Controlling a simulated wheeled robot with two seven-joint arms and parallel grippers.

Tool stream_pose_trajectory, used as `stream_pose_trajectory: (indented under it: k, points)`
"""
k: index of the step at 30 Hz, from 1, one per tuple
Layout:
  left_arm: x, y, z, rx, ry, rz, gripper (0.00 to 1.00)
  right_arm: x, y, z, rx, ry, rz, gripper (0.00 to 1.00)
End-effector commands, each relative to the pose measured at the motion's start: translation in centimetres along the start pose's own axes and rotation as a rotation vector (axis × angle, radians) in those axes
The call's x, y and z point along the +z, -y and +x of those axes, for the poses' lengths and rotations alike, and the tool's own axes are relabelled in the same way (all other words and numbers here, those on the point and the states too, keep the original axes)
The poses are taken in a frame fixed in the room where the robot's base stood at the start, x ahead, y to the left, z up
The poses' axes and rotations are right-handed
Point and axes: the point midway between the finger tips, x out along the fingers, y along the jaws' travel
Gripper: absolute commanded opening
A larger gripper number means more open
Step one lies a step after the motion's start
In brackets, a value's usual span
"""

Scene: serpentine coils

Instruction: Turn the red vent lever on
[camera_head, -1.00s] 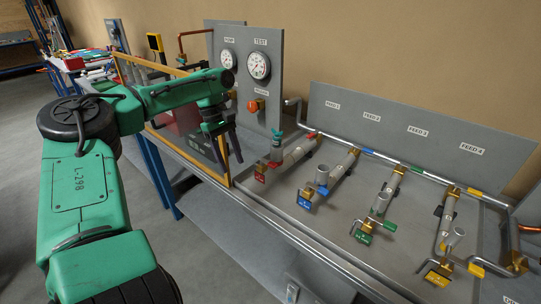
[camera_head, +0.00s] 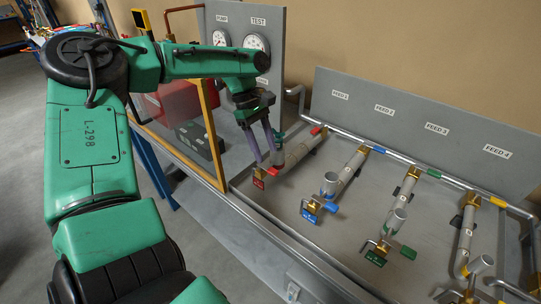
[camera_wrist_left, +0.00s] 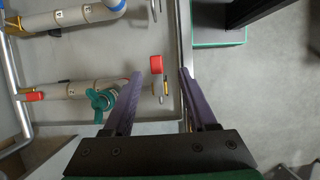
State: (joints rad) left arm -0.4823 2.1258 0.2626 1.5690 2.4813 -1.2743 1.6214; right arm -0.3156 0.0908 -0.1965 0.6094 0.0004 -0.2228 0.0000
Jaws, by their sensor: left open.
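A teal-handled valve (camera_wrist_left: 103,98) sits left of the fingers, partly hidden in the head view. My right gripper is not in view.
A yellow frame (camera_head: 211,135) and the gauge panel (camera_head: 275,30) stand close to my left arm.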

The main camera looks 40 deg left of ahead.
Motion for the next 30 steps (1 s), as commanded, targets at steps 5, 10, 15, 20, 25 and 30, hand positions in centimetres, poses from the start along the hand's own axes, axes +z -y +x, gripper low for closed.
stream_pose_trajectory:
  k: [5,10,15,20,25,30]
  points:
    - [0.0,0.1,3.9,-0.006,-0.001,-0.002,0.57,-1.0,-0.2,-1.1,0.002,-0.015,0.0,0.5]
    - [0.0,0.0,5.5,-0.001,-0.001,0.0,0.57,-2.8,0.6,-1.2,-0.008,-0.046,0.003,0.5]
    - [-0.1,0.0,5.6,0.001,-0.001,0.0,0.57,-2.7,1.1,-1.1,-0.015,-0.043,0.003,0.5]
    - [-0.1,0.0,5.6,0.001,-0.001,0.0,0.15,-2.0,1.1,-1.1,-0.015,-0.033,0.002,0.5]
    - [-0.1,0.0,5.6,0.001,-0.002,0.0,0.0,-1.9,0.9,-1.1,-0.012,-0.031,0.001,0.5]
    - [-0.1,0.0,5.6,-0.004,-0.001,0.01,0.0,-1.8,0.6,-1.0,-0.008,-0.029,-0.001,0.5]
